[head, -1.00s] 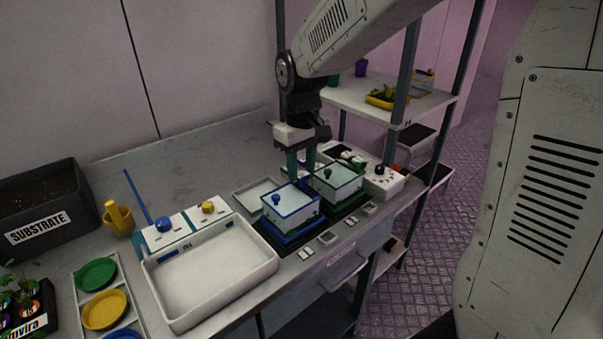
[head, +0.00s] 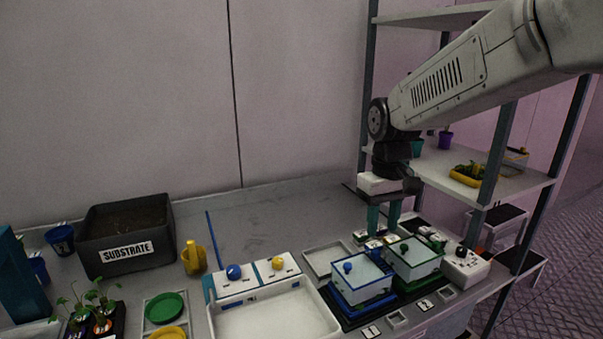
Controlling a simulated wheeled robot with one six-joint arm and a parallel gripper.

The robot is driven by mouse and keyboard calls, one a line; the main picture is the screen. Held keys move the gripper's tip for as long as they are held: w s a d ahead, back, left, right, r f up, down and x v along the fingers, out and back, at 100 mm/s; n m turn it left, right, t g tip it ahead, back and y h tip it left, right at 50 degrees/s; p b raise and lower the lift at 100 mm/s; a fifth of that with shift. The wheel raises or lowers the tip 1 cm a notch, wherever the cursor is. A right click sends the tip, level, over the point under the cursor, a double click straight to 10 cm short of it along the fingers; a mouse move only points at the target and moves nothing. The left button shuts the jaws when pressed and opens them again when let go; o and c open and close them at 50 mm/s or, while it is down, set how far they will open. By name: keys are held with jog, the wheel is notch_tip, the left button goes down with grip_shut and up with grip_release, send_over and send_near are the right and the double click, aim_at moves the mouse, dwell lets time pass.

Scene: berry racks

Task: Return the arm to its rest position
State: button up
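My gripper (head: 383,230) hangs fingers-down at the right of the bench, just behind two lidded boxes. Its two teal fingers stand apart with a gap between them and nothing visible in it. The box with blue edges and a blue knob (head: 362,280) is in front of it. The box with green edges and a green knob (head: 415,258) is in front and to the right. The fingertips are close to the small items behind the boxes; whether they touch anything cannot be told. My arm reaches in from the upper right.
A shelf rack (head: 515,187) with plants and pots stands behind and right of my arm. A white tray (head: 331,318), a yellow watering can (head: 193,258) and a black substrate box (head: 170,215) occupy the bench to the left. The bench's back middle (head: 270,222) is mostly clear.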

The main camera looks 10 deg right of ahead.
jog(key=s+d+r+m+t, duration=0.1)
jog(key=s+d, duration=0.1)
jog(key=s, duration=1)
jog(key=s+d+r+m, duration=0.1)
jog(key=s+m, duration=0.1)
jog(key=s, duration=1.1)
jog(key=shift+d+t, duration=0.4)
